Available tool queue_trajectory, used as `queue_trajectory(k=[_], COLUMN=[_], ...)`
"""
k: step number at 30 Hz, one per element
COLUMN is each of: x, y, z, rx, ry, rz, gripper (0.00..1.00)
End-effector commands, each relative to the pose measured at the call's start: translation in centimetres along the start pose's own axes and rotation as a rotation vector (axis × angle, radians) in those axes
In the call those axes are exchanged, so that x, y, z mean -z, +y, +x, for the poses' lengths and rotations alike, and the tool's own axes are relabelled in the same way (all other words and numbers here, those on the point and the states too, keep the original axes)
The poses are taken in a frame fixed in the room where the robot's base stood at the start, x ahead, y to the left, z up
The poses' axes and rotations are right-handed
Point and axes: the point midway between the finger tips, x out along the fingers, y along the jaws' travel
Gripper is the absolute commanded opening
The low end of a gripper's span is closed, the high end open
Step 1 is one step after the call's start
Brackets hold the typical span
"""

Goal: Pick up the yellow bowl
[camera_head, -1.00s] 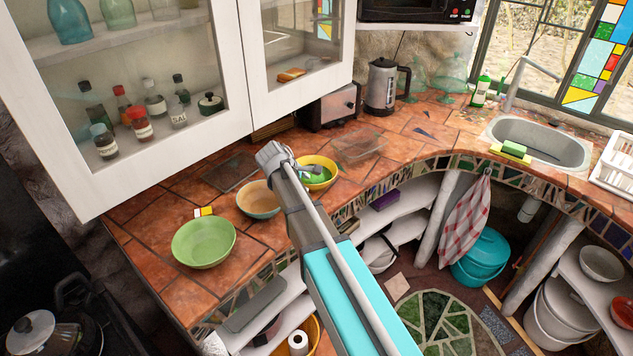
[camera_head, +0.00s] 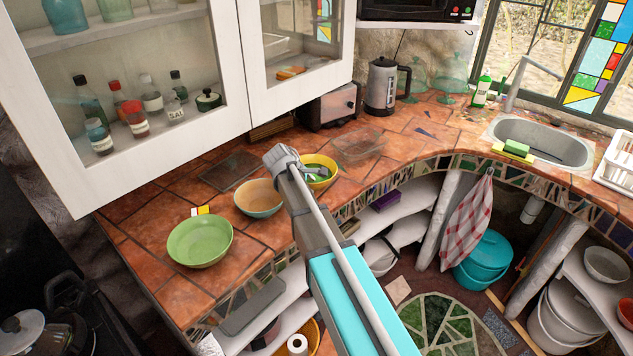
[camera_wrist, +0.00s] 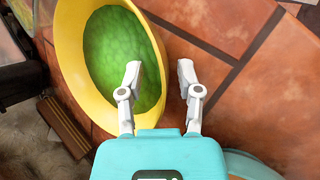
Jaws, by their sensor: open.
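The yellow bowl (camera_head: 326,163) stands on the tiled counter beyond my arm, with its near left side partly hidden by my wrist. In the wrist view the yellow bowl (camera_wrist: 75,75) has a bright green inside and fills the upper left. My gripper (camera_wrist: 158,75) is open there. Its left finger lies over the bowl's inside and its right finger is over the tiles outside, so the bowl's right rim lies between them. I cannot tell the height of the fingertips over the rim. In the head view my gripper (camera_head: 312,172) is small and partly hidden.
A tan bowl (camera_head: 258,198) sits just left of my wrist, and a green bowl (camera_head: 200,241) is farther left. A clear container (camera_head: 359,145) lies right of the yellow bowl. A toaster (camera_head: 334,106) and a kettle (camera_head: 381,87) stand behind. The white cabinet (camera_head: 247,62) hangs over the counter.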

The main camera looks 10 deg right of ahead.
Motion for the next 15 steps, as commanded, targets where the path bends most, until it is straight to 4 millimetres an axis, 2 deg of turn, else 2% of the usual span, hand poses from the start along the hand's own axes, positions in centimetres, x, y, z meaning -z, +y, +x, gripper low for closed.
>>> queue_trajectory(k=[4, 15], x=[0.04, -0.01], y=[-0.05, 0.00], z=[0.92, 0.94], rx=[0.000, 0.000], ry=[0.000, 0.000], rz=[0.000, -0.001], gripper=[0.46, 0.46])
